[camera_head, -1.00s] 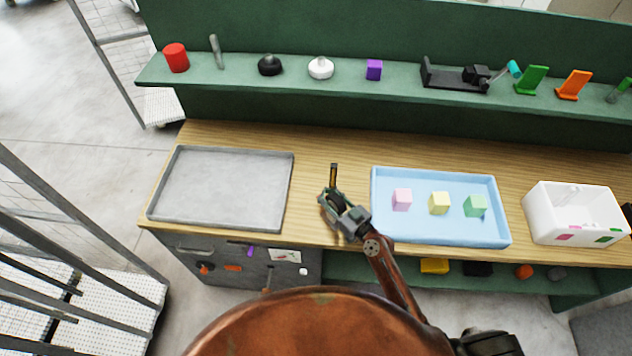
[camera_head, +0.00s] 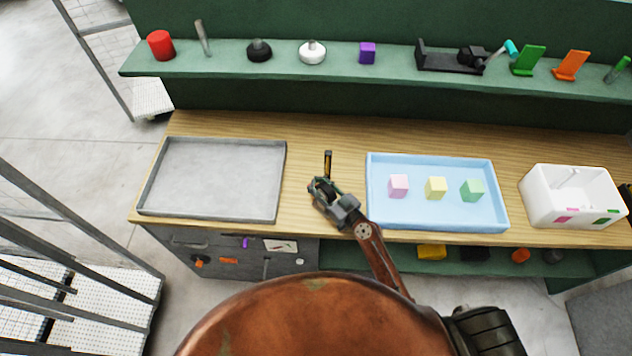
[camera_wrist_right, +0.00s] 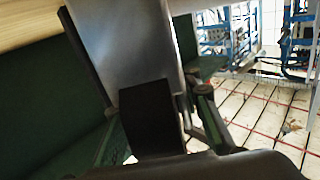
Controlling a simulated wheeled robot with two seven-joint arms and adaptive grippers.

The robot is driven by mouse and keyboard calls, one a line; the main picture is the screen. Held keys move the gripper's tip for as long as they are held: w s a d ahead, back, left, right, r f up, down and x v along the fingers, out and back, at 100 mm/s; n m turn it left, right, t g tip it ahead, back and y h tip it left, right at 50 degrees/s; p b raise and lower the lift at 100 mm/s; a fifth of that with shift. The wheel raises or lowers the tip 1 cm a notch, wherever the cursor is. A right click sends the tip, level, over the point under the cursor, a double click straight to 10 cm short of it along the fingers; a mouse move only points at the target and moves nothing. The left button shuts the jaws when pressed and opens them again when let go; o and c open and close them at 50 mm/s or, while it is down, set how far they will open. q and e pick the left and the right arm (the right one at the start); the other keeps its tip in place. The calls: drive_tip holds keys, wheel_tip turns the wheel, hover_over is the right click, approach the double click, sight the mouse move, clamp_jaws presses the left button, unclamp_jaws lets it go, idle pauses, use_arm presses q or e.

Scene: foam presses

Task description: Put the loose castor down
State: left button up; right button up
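My right gripper (camera_head: 322,188) is over the wooden bench, between the grey tray and the blue tray. In the right wrist view, a thing with a grey metal part and a black, wheel-like part (camera_wrist_right: 150,115) sits between the fingers; I take it to be the loose castor. The fingers appear closed on its sides. In the head view, the gripper largely hides it. A narrow dark and yellow piece (camera_head: 328,163) shows just beyond the fingertips; I cannot tell whether it belongs to the castor. My left gripper is not in view.
The empty grey tray (camera_head: 160,205) lies left. The blue tray (camera_head: 435,222) holds pink, yellow and green cubes. A white bin (camera_head: 560,210) stands right. The green shelf (camera_head: 210,68) behind carries several small objects. Bare bench wood (camera_head: 335,135) shows between the trays.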

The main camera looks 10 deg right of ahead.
sight(334, 199)
drive_tip(key=o, duration=0.4)
drive_tip(key=shift+o, duration=0.2)
drive_tip(key=shift+r, duration=0.15)
drive_tip(key=shift+s+d, duration=0.2)
drive_tip(key=shift+s, duration=0.1)
drive_tip(key=b+v, duration=0.3)
drive_tip(key=v, duration=0.7)
drive_tip(key=shift+s, duration=0.25)
drive_tip(key=shift+s+d, duration=0.25)
drive_tip(key=shift+s, duration=0.1)
